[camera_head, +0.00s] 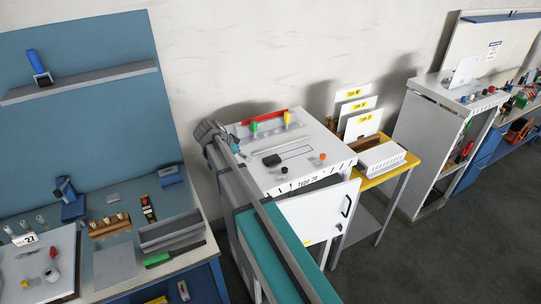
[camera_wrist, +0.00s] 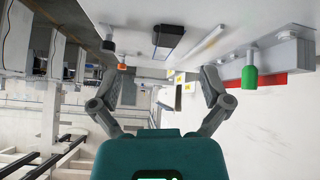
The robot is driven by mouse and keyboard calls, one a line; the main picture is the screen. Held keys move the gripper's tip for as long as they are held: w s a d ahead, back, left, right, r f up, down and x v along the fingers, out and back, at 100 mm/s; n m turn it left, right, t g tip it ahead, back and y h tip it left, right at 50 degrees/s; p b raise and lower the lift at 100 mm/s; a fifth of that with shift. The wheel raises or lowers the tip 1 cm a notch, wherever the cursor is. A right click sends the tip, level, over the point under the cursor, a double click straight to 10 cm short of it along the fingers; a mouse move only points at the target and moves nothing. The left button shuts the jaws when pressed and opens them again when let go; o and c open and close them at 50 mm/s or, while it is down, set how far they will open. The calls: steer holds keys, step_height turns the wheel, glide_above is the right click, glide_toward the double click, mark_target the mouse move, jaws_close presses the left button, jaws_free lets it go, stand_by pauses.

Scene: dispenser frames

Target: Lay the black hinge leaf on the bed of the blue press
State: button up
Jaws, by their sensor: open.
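The black hinge leaf seems to be the dark flat piece (camera_head: 272,160) on top of the white cabinet (camera_head: 308,178), next to a marked rectangle. In the wrist view a black block-like piece (camera_wrist: 169,36), probably the same one, lies beyond my fingers. My gripper (camera_wrist: 164,74) is open and empty, apart from that piece. In the head view my arm reaches to the cabinet's left side, and the fingers are not clear there. A blue device with a raised part, perhaps the blue press (camera_head: 70,205), stands on the left bench; its bed is too small to make out.
On the cabinet top stand a black knob (camera_head: 284,170), an orange knob (camera_head: 322,156), a green piece (camera_head: 254,126) and a yellow piece (camera_head: 287,118). A red bar (camera_head: 264,116) lies behind. The left bench holds a grey tray (camera_head: 170,232) and a second blue device (camera_head: 170,175).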

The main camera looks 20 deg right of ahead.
steer(key=w, duration=0.1)
steer(key=r+m, duration=0.1)
steer(key=w+m+h, duration=0.1)
steer(key=shift+w+d+r, duration=0.25)
steer(key=shift+w+d, duration=0.1)
steer(key=shift+d, duration=0.05)
steer(key=shift+f, duration=0.1)
steer(key=b, duration=0.5)
glide_toward(268, 160)
steer(key=x, duration=0.2)
steer(key=shift+w+d+f, duration=0.1)
steer(key=shift+w+f, duration=0.15)
steer(key=shift+f, duration=0.05)
steer(key=shift+d+f+b, duration=0.35)
steer(key=shift+d+b, duration=0.1)
steer(key=shift+b+x, duration=1.8)
steer(key=shift+x, duration=0.8)
steer(key=shift+s+d, duration=0.1)
steer(key=shift+s, duration=0.05)
steer(key=shift+c, duration=0.3)
